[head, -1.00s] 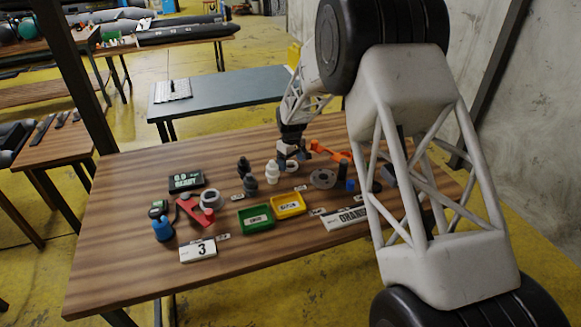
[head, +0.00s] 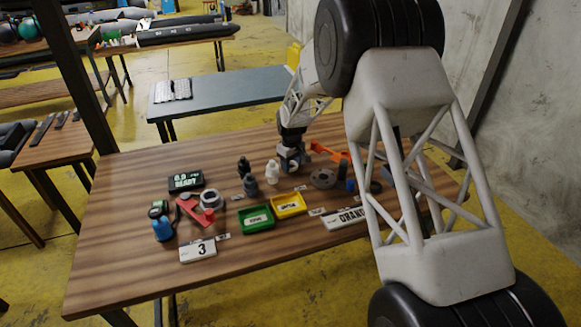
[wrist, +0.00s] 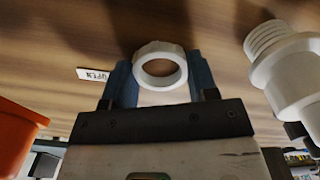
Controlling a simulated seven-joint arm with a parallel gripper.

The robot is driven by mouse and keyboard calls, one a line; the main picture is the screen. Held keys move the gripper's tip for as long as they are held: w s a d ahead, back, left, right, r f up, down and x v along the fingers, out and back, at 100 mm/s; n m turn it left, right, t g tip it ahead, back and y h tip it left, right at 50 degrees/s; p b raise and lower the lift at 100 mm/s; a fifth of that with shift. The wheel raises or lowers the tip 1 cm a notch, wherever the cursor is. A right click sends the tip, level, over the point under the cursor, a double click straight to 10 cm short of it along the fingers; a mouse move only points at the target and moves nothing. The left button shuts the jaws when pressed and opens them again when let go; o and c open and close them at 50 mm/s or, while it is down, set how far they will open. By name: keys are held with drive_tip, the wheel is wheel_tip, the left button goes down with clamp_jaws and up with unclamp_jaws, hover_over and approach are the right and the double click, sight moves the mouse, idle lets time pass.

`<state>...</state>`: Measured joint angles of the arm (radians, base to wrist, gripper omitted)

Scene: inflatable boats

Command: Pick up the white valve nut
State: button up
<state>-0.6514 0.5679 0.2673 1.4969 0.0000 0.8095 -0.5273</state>
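The white valve nut (wrist: 178,82), a ring with a flatted rim, shows in the wrist view between the two blue-grey fingers of my gripper (wrist: 162,78). Its open centre faces the camera. The fingers stand apart, one on each side of the nut, with no clear gap. Whether they press on it cannot be told. In the head view my gripper (head: 291,164) is low over the back middle of the wooden table, and the nut cannot be made out there.
A white threaded fitting (wrist: 292,72) stands close right of the gripper, and an orange part (wrist: 15,135) is at left. On the table (head: 120,250) are green (head: 257,228) and yellow (head: 290,213) trays and several small parts. The table's front left is clear.

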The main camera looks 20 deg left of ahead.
drive_tip(key=shift+c, duration=1)
drive_tip(key=shift+r, duration=0.1)
drive_tip(key=shift+r, duration=0.75)
wheel_tip(320, 180, up, 2)
drive_tip(key=shift+r, duration=0.1)
drive_tip(key=s+d, duration=0.3)
drive_tip(key=s, duration=0.1)
drive_tip(key=s+d, duration=0.3)
drive_tip(key=s, duration=0.1)
drive_tip(key=s+d+r, duration=0.1)
drive_tip(key=s+d, duration=0.2)
drive_tip(key=s, duration=0.1)
drive_tip(key=shift+s+d, duration=0.25)
drive_tip(key=shift+s, duration=0.15)
drive_tip(key=shift+r, duration=0.1)
drive_tip(key=w+d+r, duration=0.4)
drive_tip(key=w+r, duration=0.4)
drive_tip(key=w, duration=0.2)
drive_tip(key=shift+d, duration=0.3)
